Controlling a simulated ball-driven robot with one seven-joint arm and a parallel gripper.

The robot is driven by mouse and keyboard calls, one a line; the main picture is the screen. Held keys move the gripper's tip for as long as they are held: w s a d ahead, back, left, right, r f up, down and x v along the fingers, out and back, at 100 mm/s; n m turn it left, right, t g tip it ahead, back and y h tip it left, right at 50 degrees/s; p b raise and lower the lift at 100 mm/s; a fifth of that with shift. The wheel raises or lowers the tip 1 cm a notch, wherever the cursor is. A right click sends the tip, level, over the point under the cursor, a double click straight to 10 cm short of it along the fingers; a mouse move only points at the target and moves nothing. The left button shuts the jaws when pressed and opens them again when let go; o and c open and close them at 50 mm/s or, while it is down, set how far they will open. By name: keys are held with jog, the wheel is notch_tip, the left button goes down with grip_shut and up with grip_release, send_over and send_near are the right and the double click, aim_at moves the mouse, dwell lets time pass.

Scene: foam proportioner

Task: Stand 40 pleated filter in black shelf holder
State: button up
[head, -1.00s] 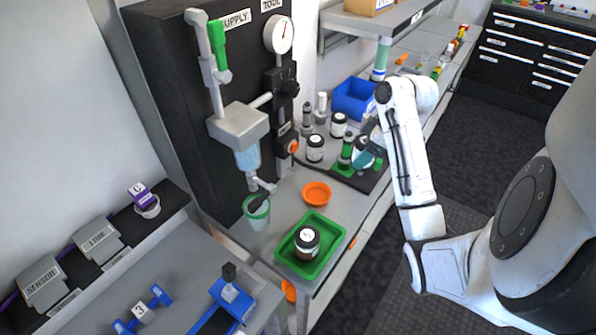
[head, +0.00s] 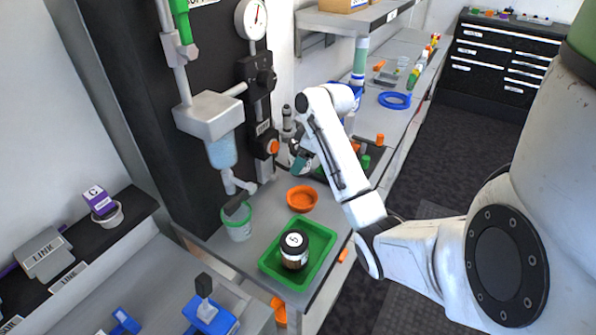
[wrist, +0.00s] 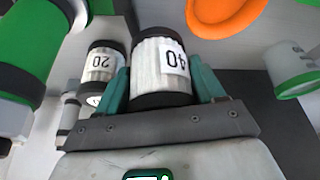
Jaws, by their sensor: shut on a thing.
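The 40 pleated filter (wrist: 158,58), a white pleated cylinder with black end caps and a "40" label, is between the teal fingers of my gripper (wrist: 163,84) in the wrist view. The gripper is shut on it. In the head view my gripper (head: 300,164) is over the bench, right of the black panel and behind the orange dish; the filter cannot be made out there. A similar filter labelled 20 (wrist: 101,65) shows left of it in the wrist view. A black shelf (head: 135,215) runs along the left wall; I cannot make out a filter holder on it.
The black panel (head: 120,100) with gauge and pipes rises at left. A blue ring (head: 394,100) lies farther back.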

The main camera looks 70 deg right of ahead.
jog(key=shift+w+f, duration=0.25)
jog(key=shift+f, duration=0.05)
jog(key=shift+w+d+f+p, duration=0.1)
jog(key=shift+f+p, duration=0.05)
jog(key=shift+f, duration=0.75)
jog(key=shift+w+f+p, duration=0.1)
jog(key=shift+f+p, duration=0.05)
jog(key=shift+f, duration=0.75)
jog(key=shift+f, duration=0.1)
jog(key=o, duration=0.8)
